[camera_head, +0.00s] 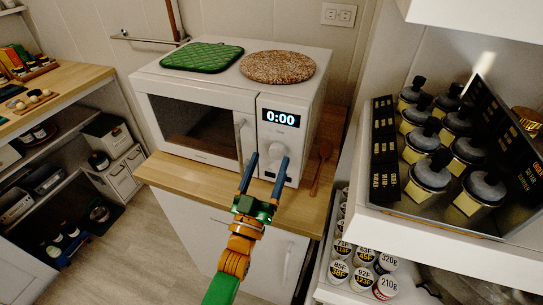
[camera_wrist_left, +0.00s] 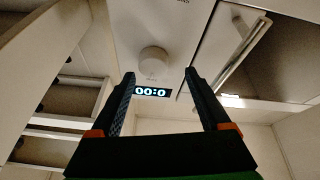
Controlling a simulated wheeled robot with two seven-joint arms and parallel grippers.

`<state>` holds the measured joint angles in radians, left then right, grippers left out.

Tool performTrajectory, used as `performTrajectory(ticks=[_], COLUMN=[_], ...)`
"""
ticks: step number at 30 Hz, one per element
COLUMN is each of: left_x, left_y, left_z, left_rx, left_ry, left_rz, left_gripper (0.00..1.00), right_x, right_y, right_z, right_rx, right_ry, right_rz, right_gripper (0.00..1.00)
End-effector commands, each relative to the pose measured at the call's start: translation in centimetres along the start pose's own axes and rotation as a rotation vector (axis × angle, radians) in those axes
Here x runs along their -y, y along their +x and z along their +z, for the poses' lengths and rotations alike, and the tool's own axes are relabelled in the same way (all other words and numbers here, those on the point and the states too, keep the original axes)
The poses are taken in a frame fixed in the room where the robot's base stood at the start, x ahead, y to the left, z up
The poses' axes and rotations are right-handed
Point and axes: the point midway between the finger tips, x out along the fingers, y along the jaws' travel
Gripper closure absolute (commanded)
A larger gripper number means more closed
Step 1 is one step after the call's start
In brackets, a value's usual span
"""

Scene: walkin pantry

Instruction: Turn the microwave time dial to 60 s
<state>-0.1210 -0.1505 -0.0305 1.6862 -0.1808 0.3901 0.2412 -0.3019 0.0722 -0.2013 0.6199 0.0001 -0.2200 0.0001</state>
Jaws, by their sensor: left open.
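The white microwave (camera_head: 197,92) stands on a wooden counter, with its door shut. Its display (camera_head: 280,118) reads 0:00. The round white time dial (camera_head: 277,151) sits below the display on the front panel; it also shows in the left wrist view (camera_wrist_left: 153,62), where the picture is upside down. My left gripper (camera_head: 268,160) is open and empty in front of the panel, its two blue fingers pointing at the dial. In the wrist view the dial lies beyond the fingertips, roughly between them; I see no contact. My right gripper is not in view.
The vertical door handle (camera_head: 240,140) is just left of the fingers. A green potholder (camera_head: 202,56) and a cork mat (camera_head: 277,67) lie on the microwave. A wooden spoon (camera_head: 321,165) lies on the counter to the right. A shelf with several jars (camera_head: 432,170) stands further right.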

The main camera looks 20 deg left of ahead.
Motion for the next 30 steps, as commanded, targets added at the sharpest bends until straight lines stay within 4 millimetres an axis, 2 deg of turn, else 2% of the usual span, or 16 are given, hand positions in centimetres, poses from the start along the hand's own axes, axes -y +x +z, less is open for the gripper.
performTrajectory(ticks=[3,10,19,30], left_x=[-0.04,-0.01,0.01,0.07], left_y=[1.12,1.20,1.18,1.21], left_z=[-0.06,0.10,0.09,0.01], left_rx=[0.001,0.003,0.003,0.008], left_ry=[-0.001,-0.001,-0.001,0.065], left_rz=[0.000,0.000,-0.001,0.026], left_gripper=[0.20,0.20,1.00,1.00], right_x=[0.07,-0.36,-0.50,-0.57], right_y=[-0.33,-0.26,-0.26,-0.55], right_z=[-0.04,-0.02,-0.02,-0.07], right_rx=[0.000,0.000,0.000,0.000], right_ry=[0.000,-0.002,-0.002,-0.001], right_rz=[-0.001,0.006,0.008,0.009], right_gripper=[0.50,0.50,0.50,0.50])
